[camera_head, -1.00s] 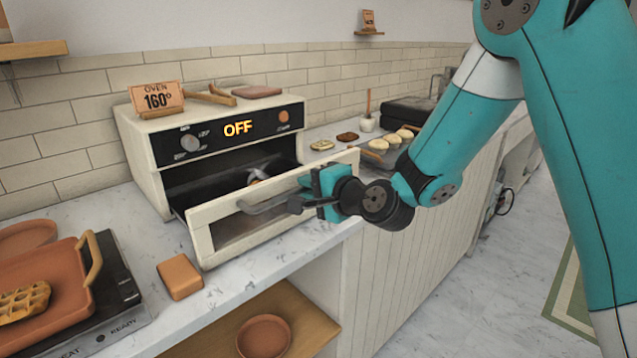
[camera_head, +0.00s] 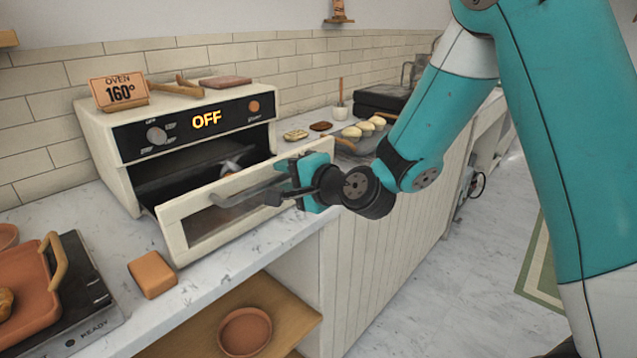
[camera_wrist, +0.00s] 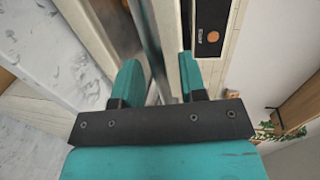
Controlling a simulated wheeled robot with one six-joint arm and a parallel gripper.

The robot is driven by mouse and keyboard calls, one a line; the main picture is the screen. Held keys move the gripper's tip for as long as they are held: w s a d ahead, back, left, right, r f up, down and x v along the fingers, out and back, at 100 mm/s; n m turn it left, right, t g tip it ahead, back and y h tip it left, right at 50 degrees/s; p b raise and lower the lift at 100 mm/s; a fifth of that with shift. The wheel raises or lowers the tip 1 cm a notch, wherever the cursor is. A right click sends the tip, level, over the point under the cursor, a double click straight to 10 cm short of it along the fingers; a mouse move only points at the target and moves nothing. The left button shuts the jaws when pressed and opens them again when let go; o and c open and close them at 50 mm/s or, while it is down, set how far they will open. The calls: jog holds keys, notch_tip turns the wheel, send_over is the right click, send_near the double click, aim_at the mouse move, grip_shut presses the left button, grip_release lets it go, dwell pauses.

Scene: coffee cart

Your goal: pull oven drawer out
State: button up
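The cream oven (camera_head: 125,165) stands on the counter with its drawer (camera_head: 180,247) pulled partly out. The drawer front has a window and a long grey bar handle (camera_head: 232,194). My gripper (camera_head: 288,182) is at the right part of the handle. A small light object (camera_head: 230,168) shows inside the dark oven opening; the rest of the interior is hidden.
A brown block (camera_head: 152,275) lies on the counter left of the drawer. A hot plate (camera_head: 90,290) with a terracotta tray is farther left. Pastries (camera_head: 352,131) sit right of the oven. A shelf with a terracotta bowl (camera_head: 245,332) is below the counter.

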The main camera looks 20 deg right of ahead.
jog(key=b+v, duration=1.3)
jog(key=v, duration=0.3)
jog(key=shift+s+b, duration=0.15)
jog(key=shift+b, duration=0.15)
jog(key=shift+d, duration=0.1)
